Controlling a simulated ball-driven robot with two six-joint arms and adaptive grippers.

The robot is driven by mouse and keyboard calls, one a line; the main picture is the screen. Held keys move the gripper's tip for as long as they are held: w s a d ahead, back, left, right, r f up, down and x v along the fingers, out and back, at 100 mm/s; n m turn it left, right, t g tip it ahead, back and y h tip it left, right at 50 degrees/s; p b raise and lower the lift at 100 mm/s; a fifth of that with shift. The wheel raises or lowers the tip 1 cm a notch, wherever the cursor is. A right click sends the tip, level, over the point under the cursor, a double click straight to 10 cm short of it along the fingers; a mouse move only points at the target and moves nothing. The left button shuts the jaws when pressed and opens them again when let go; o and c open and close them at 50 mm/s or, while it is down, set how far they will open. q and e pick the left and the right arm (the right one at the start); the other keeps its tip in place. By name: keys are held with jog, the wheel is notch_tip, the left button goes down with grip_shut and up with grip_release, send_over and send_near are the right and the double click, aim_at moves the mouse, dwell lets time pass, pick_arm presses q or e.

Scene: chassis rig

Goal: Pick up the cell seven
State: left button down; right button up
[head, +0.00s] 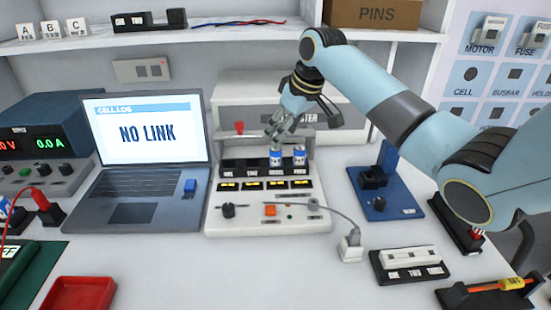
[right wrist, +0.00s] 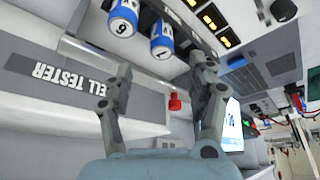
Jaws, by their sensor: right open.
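Two blue-and-white cells stand upright side by side in the right-hand slots of the cell tester (head: 225,205). The left one (head: 275,157) appears to be cell seven; in the right wrist view (right wrist: 162,40) its numeral looks like a seven, though small and turned. The other cell (head: 300,155) shows a six- or nine-like numeral in the right wrist view (right wrist: 122,22). My right gripper (head: 276,132) is open and empty just above the left cell. In the right wrist view, that cell lies beyond the gap between the fingers (right wrist: 155,85). My left gripper is not in view.
A laptop (head: 147,130) reading NO LINK stands left of the tester. A blue stand (head: 385,195) and a black-based holder (head: 410,265) are at right. A red tray (head: 78,295) lies front left; the front middle is clear.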

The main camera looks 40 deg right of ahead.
aim_at(276, 157)
jog(key=b+x, duration=0.1)
jog(key=x, duration=0.5)
jog(key=shift+w+a+f, duration=0.15)
jog(key=shift+a+f, duration=0.05)
jog(key=shift+f, duration=0.15)
jog(key=shift+c, duration=0.6)
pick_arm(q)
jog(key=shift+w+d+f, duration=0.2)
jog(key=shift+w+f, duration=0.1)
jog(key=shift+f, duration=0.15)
pick_arm(e)
grip_shut()
